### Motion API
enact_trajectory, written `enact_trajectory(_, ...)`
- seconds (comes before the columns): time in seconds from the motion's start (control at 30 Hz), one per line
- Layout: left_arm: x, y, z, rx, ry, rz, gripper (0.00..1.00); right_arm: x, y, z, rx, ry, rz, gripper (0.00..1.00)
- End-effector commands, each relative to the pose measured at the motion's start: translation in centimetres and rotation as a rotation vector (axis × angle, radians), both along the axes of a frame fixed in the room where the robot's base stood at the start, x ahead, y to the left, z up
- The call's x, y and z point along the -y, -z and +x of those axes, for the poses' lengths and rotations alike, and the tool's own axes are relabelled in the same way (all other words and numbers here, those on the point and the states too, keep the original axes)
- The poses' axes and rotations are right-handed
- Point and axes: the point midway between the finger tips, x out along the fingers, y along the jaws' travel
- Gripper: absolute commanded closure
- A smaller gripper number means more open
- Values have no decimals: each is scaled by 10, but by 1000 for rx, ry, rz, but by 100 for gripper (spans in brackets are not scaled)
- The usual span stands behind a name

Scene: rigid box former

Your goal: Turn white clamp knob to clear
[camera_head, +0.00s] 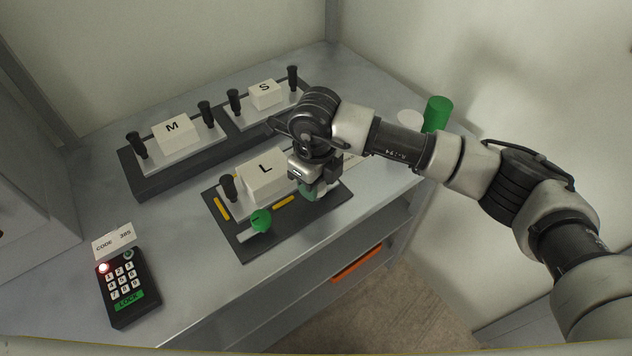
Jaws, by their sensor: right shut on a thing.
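My right gripper (314,190) points down at the right front of the dark base plate (243,247), beside the white block marked L (266,170). It is shut on a pale knob, taken to be the white clamp knob, which is mostly hidden by the fingers; its turn angle cannot be read. A green knob (261,221) with a small pale bar stands at the front left of the same plate. My left gripper is not in view.
Blocks marked M (173,131) and S (264,93) sit on a rack behind, with black upright handles. A keypad (128,288) with a red light stands front left. A green cylinder (437,113) and a white round piece (410,120) are at right.

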Motion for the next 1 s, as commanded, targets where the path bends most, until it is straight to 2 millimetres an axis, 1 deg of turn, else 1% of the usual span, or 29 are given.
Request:
enact_trajectory(0.47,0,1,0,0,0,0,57,0,-1,1,1,15,0,85)
enact_trajectory(0.5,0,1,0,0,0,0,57,0,-1,1,2,15,1,55)
enact_trajectory(0.63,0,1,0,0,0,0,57,0,-1,1,1,14,0,35)
enact_trajectory(0.87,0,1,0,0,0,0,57,0,0,0,1,12,1,35)
enact_trajectory(1.0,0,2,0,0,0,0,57,0,-7,1,2,12,1,35)
